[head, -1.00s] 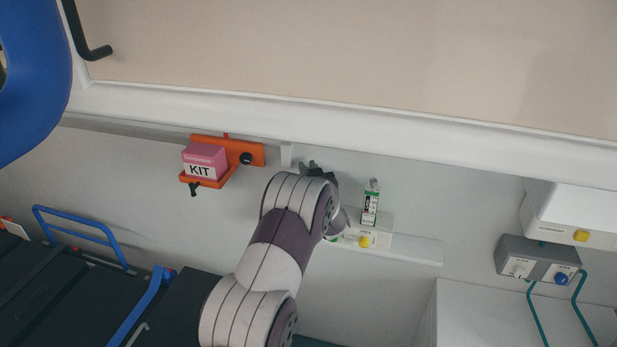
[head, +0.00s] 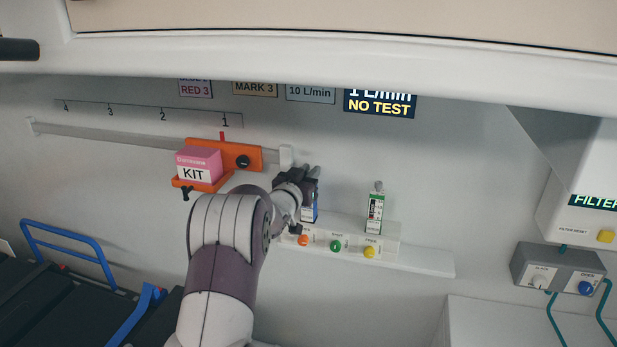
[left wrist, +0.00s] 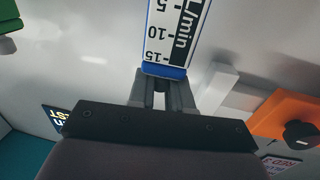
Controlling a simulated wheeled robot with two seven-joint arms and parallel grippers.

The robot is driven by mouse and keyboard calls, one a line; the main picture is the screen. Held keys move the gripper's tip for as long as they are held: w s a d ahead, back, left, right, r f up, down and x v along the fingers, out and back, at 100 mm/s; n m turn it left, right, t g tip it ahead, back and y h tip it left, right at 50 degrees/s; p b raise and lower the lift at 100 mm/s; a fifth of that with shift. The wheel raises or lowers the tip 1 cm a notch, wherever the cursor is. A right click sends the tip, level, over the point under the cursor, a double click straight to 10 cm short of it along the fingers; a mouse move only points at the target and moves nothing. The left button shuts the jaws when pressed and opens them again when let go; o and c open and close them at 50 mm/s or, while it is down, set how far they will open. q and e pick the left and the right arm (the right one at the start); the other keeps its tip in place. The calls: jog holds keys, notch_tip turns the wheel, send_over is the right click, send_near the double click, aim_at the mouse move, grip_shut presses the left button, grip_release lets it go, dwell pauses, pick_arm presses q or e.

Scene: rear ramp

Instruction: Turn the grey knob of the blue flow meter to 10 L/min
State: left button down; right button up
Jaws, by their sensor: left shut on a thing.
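The blue flow meter (head: 310,214) stands on the wall shelf, mostly behind my left gripper in the head view. In the left wrist view, the blue flow meter (left wrist: 176,35) shows a white L/min scale with the marks 5, 10 and 15, and a blue end. My left gripper (left wrist: 165,90) is shut at that blue end, on the grey knob, which is largely hidden between the fingers. In the head view my left gripper (head: 312,178) is at the meter's top. A dark display (head: 380,103) reads 1 L/min and NO TEST. My right gripper is not in view.
A green flow meter (head: 376,212) stands to the right. Orange, green and yellow buttons line the shelf (head: 425,260). An orange bracket (head: 250,158) with a pink kit box (head: 199,165) is close on the left. A sign (head: 310,93) reads 10 L/min.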

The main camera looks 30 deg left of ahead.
pick_arm(q)
jog(key=shift+r, duration=0.1)
dwell(0.4)
jog(key=c, duration=1.1)
grip_release()
jog(key=shift+s+b, duration=0.3)
jog(key=shift+s, duration=0.15)
jog(key=s+d+b, duration=0.1)
jog(key=s+b, duration=0.2)
jog(key=s, duration=0.8)
jog(key=shift+s, duration=0.35)
jog(key=shift+d, duration=0.1)
